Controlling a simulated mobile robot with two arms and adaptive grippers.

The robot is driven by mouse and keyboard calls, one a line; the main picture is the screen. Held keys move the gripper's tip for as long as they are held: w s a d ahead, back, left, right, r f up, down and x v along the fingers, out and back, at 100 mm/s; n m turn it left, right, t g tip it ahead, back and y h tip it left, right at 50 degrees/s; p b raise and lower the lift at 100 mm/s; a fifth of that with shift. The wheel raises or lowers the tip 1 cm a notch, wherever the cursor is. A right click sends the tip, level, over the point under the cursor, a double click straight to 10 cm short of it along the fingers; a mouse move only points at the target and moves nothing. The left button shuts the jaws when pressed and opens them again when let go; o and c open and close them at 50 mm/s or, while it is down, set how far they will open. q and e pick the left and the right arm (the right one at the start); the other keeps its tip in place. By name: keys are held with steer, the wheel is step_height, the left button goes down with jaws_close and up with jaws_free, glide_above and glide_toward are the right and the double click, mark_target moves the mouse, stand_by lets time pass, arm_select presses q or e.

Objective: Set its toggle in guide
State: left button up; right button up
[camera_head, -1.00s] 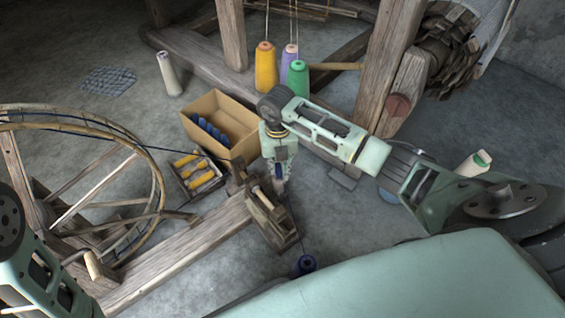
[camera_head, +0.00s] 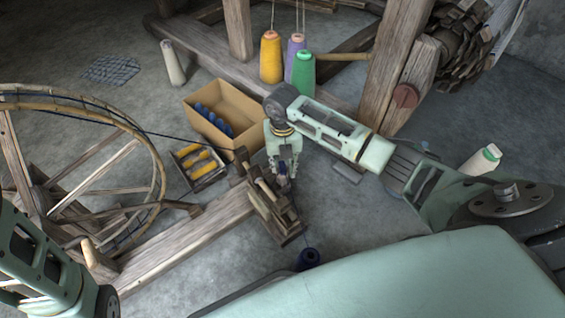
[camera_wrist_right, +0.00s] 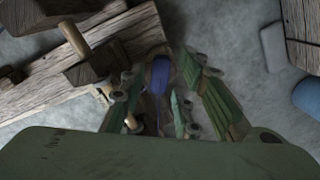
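My right gripper (camera_head: 284,178) reaches down over the wooden block with upright posts (camera_head: 268,203) at the end of the wheel's beam. In the right wrist view its two fingers (camera_wrist_right: 160,88) stand apart. A blue piece (camera_wrist_right: 158,73) lies between them, with gaps on both sides; I take it for the toggle. The posts and block (camera_wrist_right: 90,68) show to its left. Whether the blue piece sits in a guide is hidden among the fingers and wood. My left arm shows at the lower left, but its gripper is out of view.
A navy spool (camera_head: 308,259) stands below the block. A spinning wheel (camera_head: 80,185) fills the left. A cardboard box (camera_head: 232,108) and a tray of yellow bobbins (camera_head: 200,165) lie behind the block. Orange (camera_head: 271,58), purple and green cones stand by the loom posts.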

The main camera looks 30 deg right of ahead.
steer(key=shift+o, duration=0.3)
step_height(320, 180, up, 12)
stand_by(0.5)
